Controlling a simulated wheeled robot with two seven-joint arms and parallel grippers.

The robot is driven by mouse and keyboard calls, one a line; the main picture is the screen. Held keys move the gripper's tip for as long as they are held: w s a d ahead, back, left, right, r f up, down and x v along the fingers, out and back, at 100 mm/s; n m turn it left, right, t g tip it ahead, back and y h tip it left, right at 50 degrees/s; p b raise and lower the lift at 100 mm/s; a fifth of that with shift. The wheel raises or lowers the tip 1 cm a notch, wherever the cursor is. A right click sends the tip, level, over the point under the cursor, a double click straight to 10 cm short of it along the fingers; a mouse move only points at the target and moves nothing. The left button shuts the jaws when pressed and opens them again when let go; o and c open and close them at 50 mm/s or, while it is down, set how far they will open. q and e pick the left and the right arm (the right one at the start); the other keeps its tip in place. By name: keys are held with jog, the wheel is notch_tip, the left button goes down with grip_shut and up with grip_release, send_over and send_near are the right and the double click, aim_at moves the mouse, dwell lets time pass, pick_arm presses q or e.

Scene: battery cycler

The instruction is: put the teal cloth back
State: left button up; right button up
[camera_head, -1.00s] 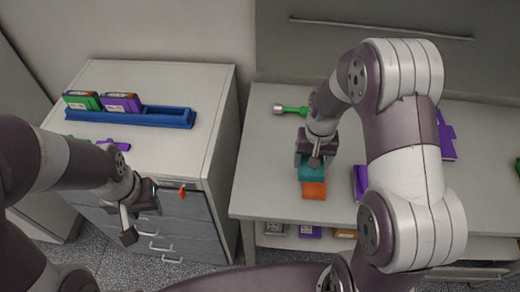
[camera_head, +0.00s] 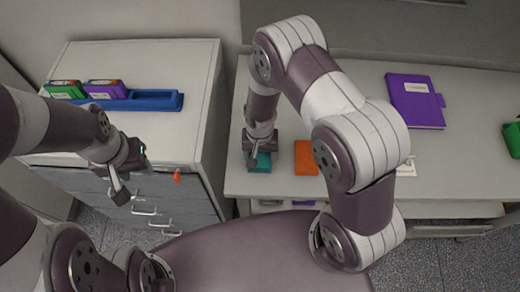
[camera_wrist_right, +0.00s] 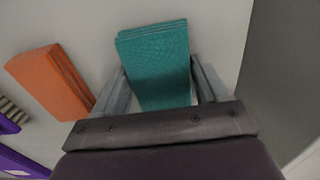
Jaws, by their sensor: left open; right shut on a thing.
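The teal cloth is a folded block. It shows at the tip of my right gripper (camera_head: 260,155) in the head view, above the front left part of the right-hand table. The teal cloth (camera_wrist_right: 156,62) is between both fingers of my right gripper (camera_wrist_right: 160,90) in the right wrist view, and the gripper is shut on it. I cannot tell whether the cloth touches the table. An orange folded cloth or block (camera_head: 306,157) lies to its right with a gap between. My left gripper (camera_head: 132,172) is open and empty in front of the left cabinet.
The left cabinet (camera_head: 185,65) carries a blue rack (camera_head: 155,101) with a green and a purple box in it. A purple notebook (camera_head: 415,101) lies on the right-hand table (camera_head: 470,150). A gap separates cabinet and table. A green object (camera_head: 512,138) is at the right edge.

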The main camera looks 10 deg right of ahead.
jog(key=shift+f, duration=0.1)
jog(key=shift+f, duration=0.2)
jog(key=o, duration=1)
jog(key=shift+r, duration=0.1)
